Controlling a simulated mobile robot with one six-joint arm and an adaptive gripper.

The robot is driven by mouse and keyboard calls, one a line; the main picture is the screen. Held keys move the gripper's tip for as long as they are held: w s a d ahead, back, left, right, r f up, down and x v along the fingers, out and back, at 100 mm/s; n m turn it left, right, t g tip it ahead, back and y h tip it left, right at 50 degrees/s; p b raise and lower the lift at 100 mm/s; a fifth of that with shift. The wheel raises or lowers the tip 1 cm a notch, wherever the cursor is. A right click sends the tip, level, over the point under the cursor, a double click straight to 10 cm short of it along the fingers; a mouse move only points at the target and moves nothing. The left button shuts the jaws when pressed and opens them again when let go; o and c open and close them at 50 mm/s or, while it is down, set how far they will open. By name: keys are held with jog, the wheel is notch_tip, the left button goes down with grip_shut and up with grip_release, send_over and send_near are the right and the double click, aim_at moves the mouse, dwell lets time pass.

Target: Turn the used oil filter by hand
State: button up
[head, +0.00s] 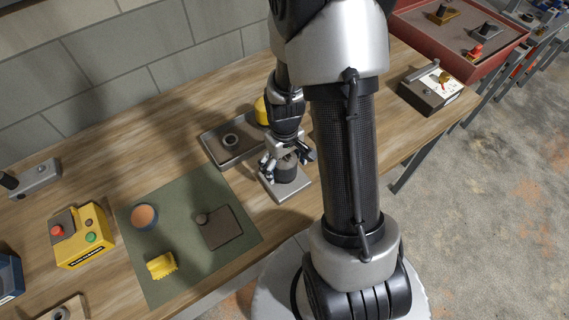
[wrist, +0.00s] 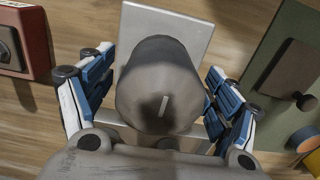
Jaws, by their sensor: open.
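The used oil filter is a dark grey cylinder (head: 286,172) standing upright on a pale metal plate (head: 290,190) on the bench. In the wrist view I look down on the filter (wrist: 160,80), with a short pale line on its end; the plate (wrist: 190,28) shows behind it. My gripper (head: 287,158) is over the filter, pointing down. In the wrist view its blue-and-white fingers (wrist: 158,92) are open, one on each side of the filter. A gap shows on the left; contact on the right is hard to tell.
A grey tray (head: 213,146) with a dark ring and a yellow object (head: 262,110) lies behind. A green mat (head: 185,235) holds an orange-topped round item (head: 145,216), a yellow piece (head: 161,265) and a brown plate (head: 220,228). A yellow button box (head: 82,235) stands left.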

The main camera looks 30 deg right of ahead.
jog(key=c, duration=1.4)
jog(key=n, duration=0.4)
jog(key=shift+n, duration=0.4)
jog(key=n, duration=0.4)
jog(key=shift+n, duration=0.3)
jog(key=n, duration=0.4)
jog(key=shift+r+b, duration=0.1)
jog(key=shift+b, duration=0.2)
jog(key=n, duration=0.3)
jog(key=shift+n, duration=0.4)
jog(key=o, duration=1.4)
